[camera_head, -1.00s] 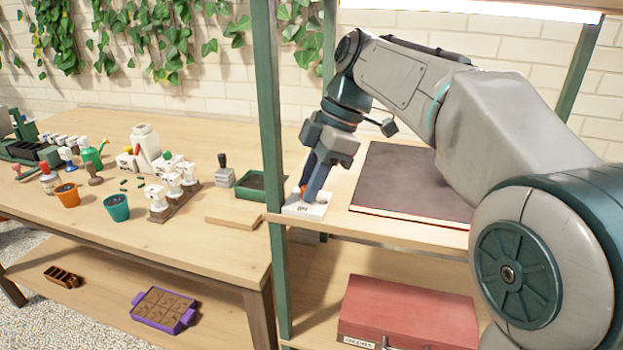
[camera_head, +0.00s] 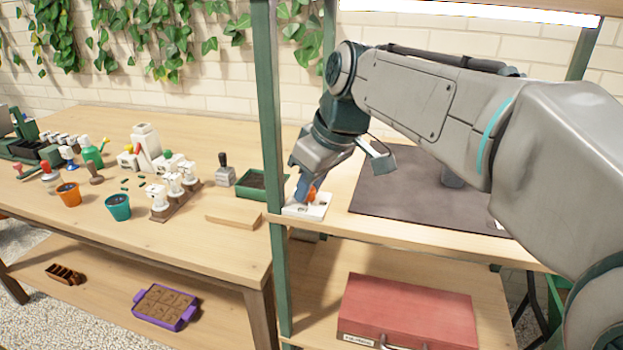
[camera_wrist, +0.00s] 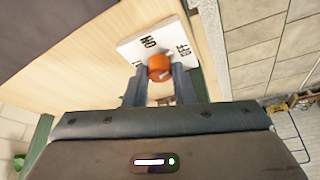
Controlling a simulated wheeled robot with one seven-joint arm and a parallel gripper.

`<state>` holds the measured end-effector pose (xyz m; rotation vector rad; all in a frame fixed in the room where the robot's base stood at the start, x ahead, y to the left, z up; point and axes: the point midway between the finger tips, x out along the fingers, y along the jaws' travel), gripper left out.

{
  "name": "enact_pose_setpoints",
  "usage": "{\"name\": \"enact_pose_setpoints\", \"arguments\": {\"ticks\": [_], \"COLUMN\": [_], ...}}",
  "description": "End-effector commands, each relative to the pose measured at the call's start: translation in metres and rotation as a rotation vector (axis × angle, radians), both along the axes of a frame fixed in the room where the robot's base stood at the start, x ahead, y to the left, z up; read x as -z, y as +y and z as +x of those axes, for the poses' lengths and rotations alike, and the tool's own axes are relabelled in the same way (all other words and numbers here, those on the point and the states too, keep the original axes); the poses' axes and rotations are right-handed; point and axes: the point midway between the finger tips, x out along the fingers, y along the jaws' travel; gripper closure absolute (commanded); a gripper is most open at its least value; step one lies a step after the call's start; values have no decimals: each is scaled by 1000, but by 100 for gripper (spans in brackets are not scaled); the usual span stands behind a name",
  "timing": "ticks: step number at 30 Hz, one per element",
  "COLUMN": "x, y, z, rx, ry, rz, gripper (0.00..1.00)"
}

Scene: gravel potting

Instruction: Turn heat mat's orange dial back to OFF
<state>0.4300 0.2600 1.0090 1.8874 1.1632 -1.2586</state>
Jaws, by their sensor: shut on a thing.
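The orange dial (camera_head: 311,194) stands on a white control box (camera_head: 318,211) at the left end of the shelf, beside the green post. My gripper (camera_head: 304,190) reaches down to it with its blue-grey fingers. In the wrist view, the fingers are shut on the orange dial (camera_wrist: 160,67), one on each side. The white box (camera_wrist: 147,44) shows black lettering there, with "ON" and "OFF" partly readable. The fingers hide part of the box face, and the dial's exact setting cannot be told. The dark heat mat (camera_head: 400,190) lies flat on the shelf, right of the box.
The green shelf post (camera_head: 272,150) stands close left of my gripper. A wooden block (camera_head: 235,221) and a green tray (camera_head: 262,186) lie on the bench beyond it. A red case (camera_head: 408,310) sits on the lower shelf.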

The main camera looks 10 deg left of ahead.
Motion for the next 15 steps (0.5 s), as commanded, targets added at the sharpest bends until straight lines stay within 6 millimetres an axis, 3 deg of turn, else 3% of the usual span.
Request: {"name": "enact_pose_setpoints", "arguments": {"ticks": [15], "x": [0], "y": [1], "z": [-2], "rx": [347], "ry": [2], "rz": [-3], "gripper": [100]}}
